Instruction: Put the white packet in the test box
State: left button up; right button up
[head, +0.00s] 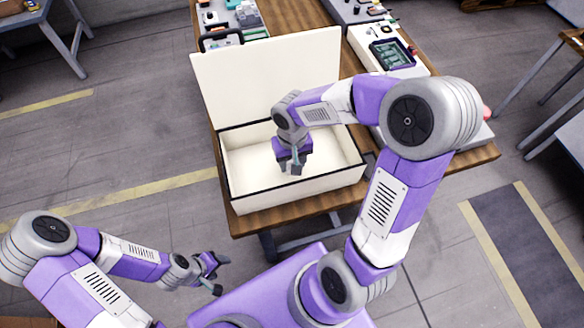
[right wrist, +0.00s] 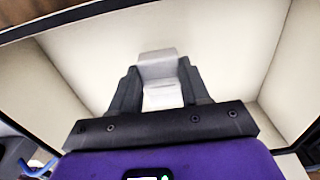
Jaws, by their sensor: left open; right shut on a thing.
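The test box (head: 295,200) is a large white box with dark rim edges and its lid standing open at the back. It sits at the near edge of the wooden table. My right gripper (head: 292,168) points down inside the box opening, above its floor. It is shut on the white packet (right wrist: 160,68), which shows between the fingers in the right wrist view. In the head view the packet is hard to make out against the gripper. My left gripper (head: 220,274) is open and empty, low at the left, off the table and apart from the box.
The wooden table (head: 470,157) carries electronic devices (head: 390,54) at the back right and more equipment (head: 228,15) behind the lid (head: 265,75). The box walls surround my right gripper.

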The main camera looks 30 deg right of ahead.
notch_tip(320, 180, down, 4)
jog(key=shift+r+b, duration=0.25)
jog(key=shift+b, duration=0.2)
jog(key=shift+f, duration=0.1)
jog(key=o, duration=1.1)
jog(key=shift+o, duration=0.2)
